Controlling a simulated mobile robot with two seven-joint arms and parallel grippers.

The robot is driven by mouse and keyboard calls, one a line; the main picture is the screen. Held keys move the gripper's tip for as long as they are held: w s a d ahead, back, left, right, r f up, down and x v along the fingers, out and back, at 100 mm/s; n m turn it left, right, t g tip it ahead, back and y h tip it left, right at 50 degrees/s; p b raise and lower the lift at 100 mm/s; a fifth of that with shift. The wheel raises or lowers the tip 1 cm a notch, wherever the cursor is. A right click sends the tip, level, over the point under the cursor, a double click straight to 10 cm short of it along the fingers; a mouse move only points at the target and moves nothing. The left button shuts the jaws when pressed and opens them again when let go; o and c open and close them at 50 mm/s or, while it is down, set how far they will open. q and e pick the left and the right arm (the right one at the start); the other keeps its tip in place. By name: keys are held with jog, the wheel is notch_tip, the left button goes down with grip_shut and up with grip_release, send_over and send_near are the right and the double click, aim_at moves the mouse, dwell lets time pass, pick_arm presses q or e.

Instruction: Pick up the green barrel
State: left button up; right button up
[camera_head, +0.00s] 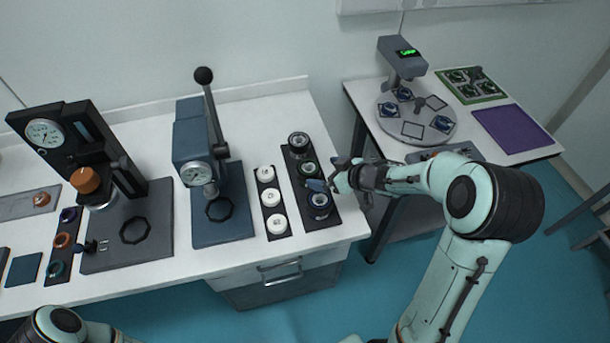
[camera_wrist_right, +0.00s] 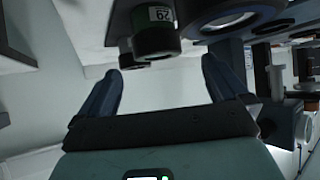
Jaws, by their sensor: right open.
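The green barrel (camera_head: 309,167) stands in the middle of a dark rack (camera_head: 327,218), between a black barrel (camera_head: 298,141) and a blue barrel (camera_head: 319,203). In the right wrist view the green barrel (camera_wrist_right: 154,38) is dark, with a "29" label, and lies just beyond the fingertips. My right gripper (camera_head: 326,184) is at the rack's right side, close to the green and blue barrels and partly covering them. In the right wrist view the right gripper (camera_wrist_right: 162,78) is open, with nothing between its fingers. My left gripper is out of view.
A rack of white round pieces (camera_head: 270,198) stands left of the barrels. Further left are a blue press (camera_head: 196,150) with a lever and a black gauge stand (camera_head: 70,150). A second table (camera_head: 360,95) with a round turntable (camera_head: 420,130) is at right, across a gap.

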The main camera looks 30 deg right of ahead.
aim_at(309, 167)
jog(key=x, duration=0.4)
jog(key=shift+f+b, duration=0.15)
jog(key=shift+b, duration=0.15)
jog(key=x, duration=0.5)
jog(key=shift+w, duration=0.65)
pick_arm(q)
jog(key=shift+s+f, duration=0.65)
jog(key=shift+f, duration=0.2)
pick_arm(e)
jog(key=shift+s+r, duration=0.1)
jog(key=shift+r, duration=0.15)
jog(key=c, duration=1)
jog(key=shift+c, duration=0.2)
jog(key=shift+r, duration=0.1)
